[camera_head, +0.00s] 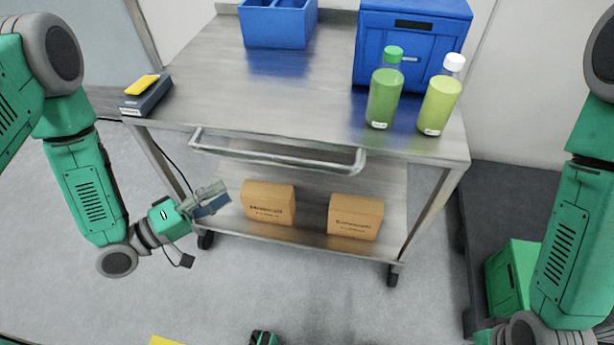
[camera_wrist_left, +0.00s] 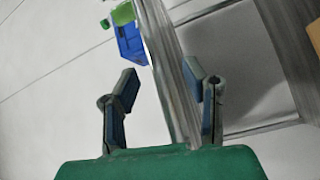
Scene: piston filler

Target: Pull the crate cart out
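The crate cart (camera_head: 300,85) is a metal cart with a top deck, a lower shelf and casters. A bar handle (camera_head: 275,158) runs along its near side. A blue open crate (camera_head: 278,24) and a blue lidded crate (camera_head: 400,45) stand on top. My left gripper (camera_head: 212,197) is below the handle's left end, by the near left leg. In the left wrist view its fingers (camera_wrist_left: 165,95) are spread, with a metal bar (camera_wrist_left: 172,70) showing between them; I cannot tell whether it touches. My right arm is at the right, its gripper out of view.
Two bottles of green liquid (camera_head: 384,98) (camera_head: 438,104) stand near the cart's right edge. A dark box with a yellow item (camera_head: 146,95) sits at its left corner. Two cardboard boxes (camera_head: 268,202) (camera_head: 355,216) are on the lower shelf. A green box (camera_head: 508,280) is right.

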